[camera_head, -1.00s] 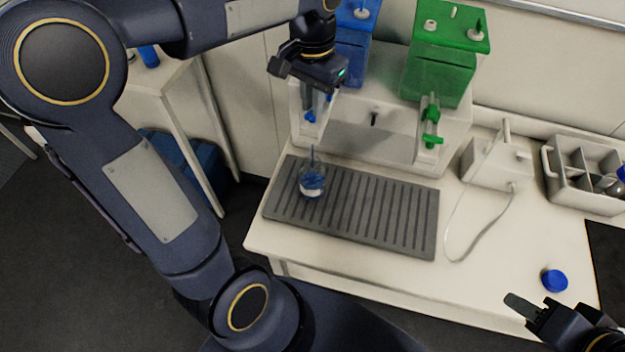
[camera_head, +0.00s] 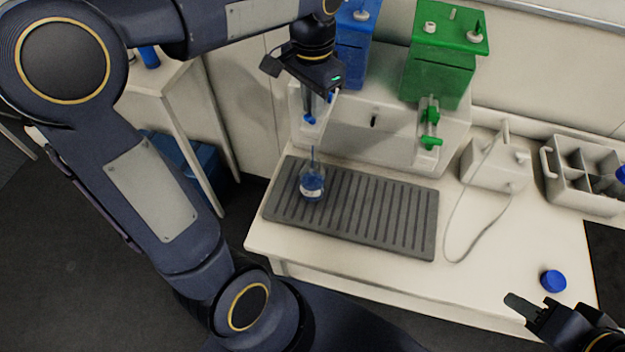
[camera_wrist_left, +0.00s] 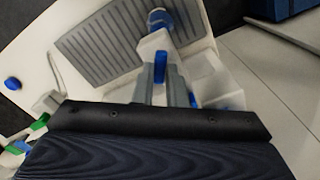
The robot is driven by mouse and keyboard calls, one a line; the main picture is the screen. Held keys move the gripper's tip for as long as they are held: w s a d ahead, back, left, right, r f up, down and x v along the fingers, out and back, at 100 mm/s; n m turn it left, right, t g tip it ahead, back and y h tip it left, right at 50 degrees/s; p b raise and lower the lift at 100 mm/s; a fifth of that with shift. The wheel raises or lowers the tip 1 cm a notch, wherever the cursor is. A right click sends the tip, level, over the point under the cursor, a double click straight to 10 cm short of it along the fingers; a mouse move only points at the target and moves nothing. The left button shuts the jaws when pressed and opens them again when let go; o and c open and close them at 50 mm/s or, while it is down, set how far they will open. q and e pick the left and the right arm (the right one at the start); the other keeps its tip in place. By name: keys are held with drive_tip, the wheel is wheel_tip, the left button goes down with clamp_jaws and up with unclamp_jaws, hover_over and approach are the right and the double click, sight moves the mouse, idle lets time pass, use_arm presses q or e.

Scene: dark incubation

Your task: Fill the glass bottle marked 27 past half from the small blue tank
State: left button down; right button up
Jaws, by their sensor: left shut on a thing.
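The small blue tank (camera_head: 356,45) stands on a white stand at the back, partly behind my left gripper (camera_head: 320,93). My left gripper is shut on the tank's blue tap handle, which shows between its fingers in the left wrist view (camera_wrist_left: 160,67). The glass bottle (camera_head: 312,185) stands upright on the grey ribbed mat (camera_head: 400,247) below the tap. My right gripper (camera_head: 522,308) is empty at the lower right.
A green tank (camera_head: 440,75) with a green tap (camera_head: 430,125) stands right of the blue one. A white device (camera_head: 495,165) with a cable and a divided caddy (camera_head: 580,200) are further right. A blue cap (camera_head: 553,281) lies on the bench, whose front right is mostly clear.

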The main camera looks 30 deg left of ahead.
use_arm(q)
drive_tip(key=m+p, duration=0.1)
drive_tip(key=m, duration=0.6)
drive_tip(key=shift+r+p, duration=0.15)
drive_tip(key=shift+p, duration=0.2)
drive_tip(key=m, duration=0.4)
drive_tip(key=shift+m+p, duration=0.4)
drive_tip(key=c, duration=1.3)
unclamp_jaws()
